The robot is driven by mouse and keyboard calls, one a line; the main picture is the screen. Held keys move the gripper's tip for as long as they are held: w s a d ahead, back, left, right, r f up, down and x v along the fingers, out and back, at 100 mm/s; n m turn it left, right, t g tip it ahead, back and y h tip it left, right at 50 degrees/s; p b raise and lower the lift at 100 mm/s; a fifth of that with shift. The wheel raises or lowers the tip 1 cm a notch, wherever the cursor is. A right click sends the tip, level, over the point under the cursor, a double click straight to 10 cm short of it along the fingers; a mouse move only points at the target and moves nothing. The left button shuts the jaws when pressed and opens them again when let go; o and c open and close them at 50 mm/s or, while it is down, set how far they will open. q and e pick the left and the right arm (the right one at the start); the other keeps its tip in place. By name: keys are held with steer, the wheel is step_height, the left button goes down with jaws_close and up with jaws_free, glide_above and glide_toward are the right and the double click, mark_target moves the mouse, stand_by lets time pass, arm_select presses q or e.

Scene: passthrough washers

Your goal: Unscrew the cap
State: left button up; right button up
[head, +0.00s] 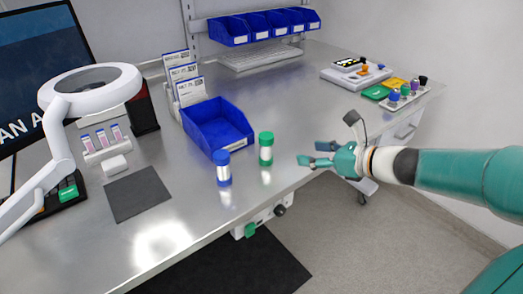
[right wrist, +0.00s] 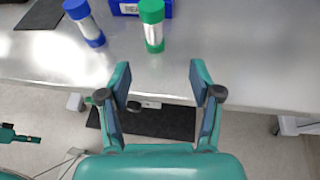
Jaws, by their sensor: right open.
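A small bottle with a green cap (head: 266,138) stands upright near the table's front edge. It also shows in the right wrist view (right wrist: 152,30). A similar bottle with a blue cap (head: 222,170) stands to its left, and it also shows in the right wrist view (right wrist: 86,25). Both caps are on. My right gripper (head: 308,160) is open and empty, to the right of the green-capped bottle and apart from it. In the right wrist view its two fingers (right wrist: 159,82) are spread below that bottle. A teal part at that view's lower left looks like my left gripper (right wrist: 22,137).
An open blue bin (head: 215,128) stands just behind the bottles. A dark mat (head: 137,194) lies left of them, beside a white magnifier lamp (head: 62,120). Small coloured items on trays (head: 350,77) are at the back right. The metal table (head: 300,95) is clear right of the bin.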

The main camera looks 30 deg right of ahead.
mark_target(271, 149)
steer(key=x, duration=1)
steer(key=shift+a+f+b, duration=0.1)
steer(key=shift+a+b, duration=0.15)
steer(key=shift+b, duration=0.05)
steer(key=shift+a+x, duration=0.15)
steer(key=shift+x, duration=1.2)
steer(key=shift+a+x, duration=0.2)
steer(key=shift+x, duration=1.1)
jaws_close()
step_height(271, 149, up, 20)
steer(key=p, duration=0.9)
steer(key=shift+p, duration=0.3)
